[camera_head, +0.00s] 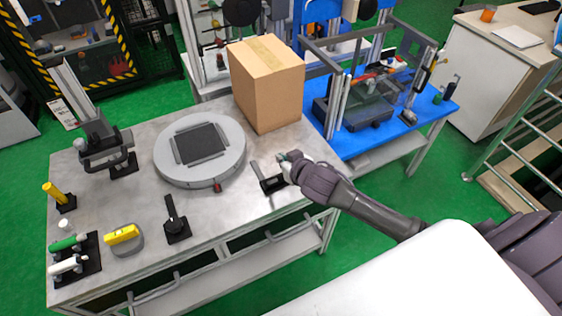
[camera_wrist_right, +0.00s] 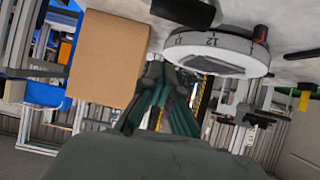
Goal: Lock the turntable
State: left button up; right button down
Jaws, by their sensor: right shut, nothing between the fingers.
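The turntable (camera_head: 232,172) is a round, light grey disc with a dark square plate on top, lying on the grey workbench. A small red knob (camera_head: 217,187) sits at its front rim. In the wrist view the turntable (camera_wrist_right: 225,62) shows numbers on its side, and the red knob (camera_wrist_right: 261,33) is at its right. My right gripper (camera_head: 285,162) is shut and empty, right of the turntable, close to a small lever on a black base (camera_head: 272,185); I cannot tell whether they touch. Its dark green fingers (camera_wrist_right: 163,82) show in the wrist view. My left gripper is not in view.
A cardboard box (camera_head: 266,85) stands behind the right gripper. A black lever (camera_head: 174,217) stands on the bench in front of the turntable. A grey clamp-like device (camera_head: 105,148) stands at left, with yellow, green and white handles nearer the front left.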

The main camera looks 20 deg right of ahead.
jog(key=v, duration=0.8)
jog(key=shift+s+f+b, duration=0.2)
jog(key=shift+s+b, duration=0.25)
jog(key=shift+s, duration=0.05)
jog(key=shift+d, duration=0.2)
